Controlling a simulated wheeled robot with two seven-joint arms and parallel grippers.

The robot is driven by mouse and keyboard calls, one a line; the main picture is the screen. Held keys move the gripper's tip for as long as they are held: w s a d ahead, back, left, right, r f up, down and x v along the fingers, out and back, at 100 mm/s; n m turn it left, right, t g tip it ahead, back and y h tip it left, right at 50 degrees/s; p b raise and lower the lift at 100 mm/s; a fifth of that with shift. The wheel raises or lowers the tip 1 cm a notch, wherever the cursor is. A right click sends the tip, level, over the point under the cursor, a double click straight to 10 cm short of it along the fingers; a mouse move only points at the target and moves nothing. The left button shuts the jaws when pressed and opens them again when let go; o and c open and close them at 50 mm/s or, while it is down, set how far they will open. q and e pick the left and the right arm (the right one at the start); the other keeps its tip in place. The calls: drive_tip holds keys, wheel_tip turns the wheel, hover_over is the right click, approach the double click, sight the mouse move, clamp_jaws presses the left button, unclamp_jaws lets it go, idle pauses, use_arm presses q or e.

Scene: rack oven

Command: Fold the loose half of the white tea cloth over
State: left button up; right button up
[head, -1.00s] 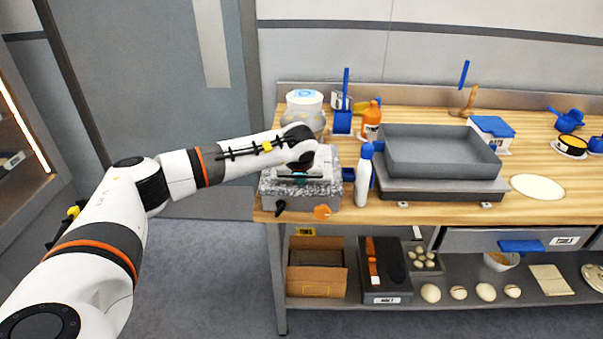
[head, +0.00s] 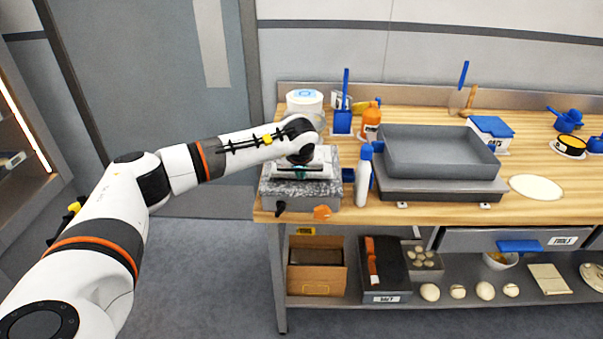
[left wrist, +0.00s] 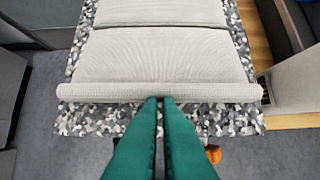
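The white tea cloth (left wrist: 165,55) lies on a grey speckled slab (left wrist: 85,118) at the bench's left end; the slab also shows in the head view (head: 325,188). In the left wrist view the cloth has a crosswise crease and a thick, roll-like near edge, which looks wider and nearer to the camera than the rest. My left gripper (left wrist: 160,99) has its green fingers almost together at the middle of that edge, seemingly pinching it. In the head view the left gripper (head: 300,173) points down over the slab, and my wrist hides part of the cloth. My right gripper is not in view.
A white bottle with a blue cap (head: 363,178) stands just right of the slab. Behind are a lidded tub (head: 304,98) and an orange bottle (head: 371,120). A grey tray (head: 440,155) fills the bench middle. An orange knob (head: 322,212) is at the slab's front.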

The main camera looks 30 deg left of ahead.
use_arm(q)
drive_tip(key=shift+w+r, duration=0.1)
drive_tip(key=shift+r, duration=0.3)
drive_tip(key=shift+a+r, duration=0.1)
drive_tip(key=shift+w+a+r+p, duration=0.15)
drive_tip(key=shift+w+r+p, duration=0.15)
drive_tip(key=shift+r+p, duration=0.2)
drive_tip(key=shift+w+r, duration=0.1)
drive_tip(key=shift+r, duration=0.15)
idle(0.3)
drive_tip(key=shift+w+a+r, duration=0.2)
drive_tip(key=shift+w+r, duration=0.1)
drive_tip(key=shift+r, duration=0.1)
drive_tip(key=shift+w+a+r+p, duration=0.1)
drive_tip(key=shift+r+p, duration=0.05)
drive_tip(key=shift+p, duration=0.15)
drive_tip(key=shift+w+a+r, duration=0.2)
drive_tip(key=shift+w+r, duration=0.15)
drive_tip(key=shift+r, duration=0.05)
drive_tip(key=shift+w+a+r+p, duration=0.15)
drive_tip(key=shift+w+r+p, duration=0.1)
drive_tip(key=shift+r+p, duration=0.35)
idle(0.8)
